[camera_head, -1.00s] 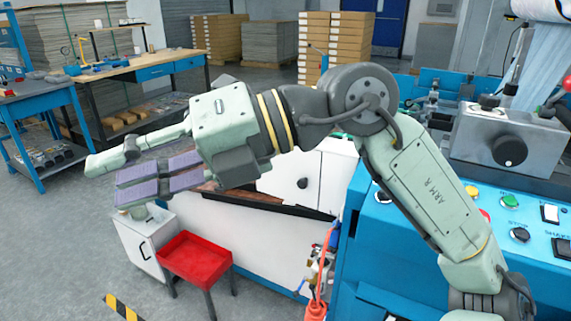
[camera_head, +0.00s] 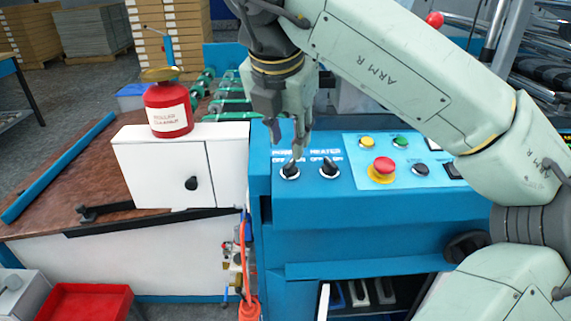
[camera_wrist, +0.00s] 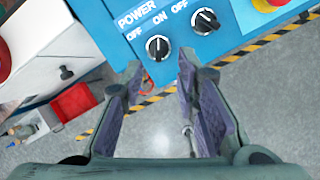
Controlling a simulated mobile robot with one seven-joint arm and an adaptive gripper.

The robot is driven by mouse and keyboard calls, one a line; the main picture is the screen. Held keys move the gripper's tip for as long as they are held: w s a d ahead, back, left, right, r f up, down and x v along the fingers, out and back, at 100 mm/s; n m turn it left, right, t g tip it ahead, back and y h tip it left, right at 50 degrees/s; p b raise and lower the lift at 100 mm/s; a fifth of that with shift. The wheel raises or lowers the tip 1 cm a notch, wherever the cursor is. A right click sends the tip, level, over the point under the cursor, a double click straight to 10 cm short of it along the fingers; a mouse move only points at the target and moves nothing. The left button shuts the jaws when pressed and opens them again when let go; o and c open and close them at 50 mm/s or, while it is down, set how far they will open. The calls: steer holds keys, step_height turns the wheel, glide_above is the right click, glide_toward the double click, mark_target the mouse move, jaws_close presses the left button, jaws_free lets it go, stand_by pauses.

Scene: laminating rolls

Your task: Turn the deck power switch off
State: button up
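The power switch (camera_head: 290,170) is a black rotary knob with a white ring at the left end of the blue deck panel. It also shows in the wrist view (camera_wrist: 158,47), below the POWER label, with OFF and ON marked above it. I cannot tell for sure which mark its pointer faces. My gripper (camera_head: 287,140) points down just above and behind this knob in the head view. In the wrist view my gripper (camera_wrist: 159,64) has its fingers spread and empty, with the knob just beyond the gap between the tips. They look apart from it.
The similar heater knob (camera_head: 329,168) is close on the right. Further right are a red emergency button (camera_head: 383,167) and yellow and green buttons. A white cabinet (camera_head: 160,170) with a red can (camera_head: 168,112) on top stands to the left.

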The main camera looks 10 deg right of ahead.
mark_target(290, 163)
steer(key=b+x, duration=0.2)
steer(key=x, duration=0.5)
steer(key=shift+a, duration=0.1)
steer(key=shift+r, duration=0.1)
steer(key=shift+c, duration=0.5)
jaws_close()
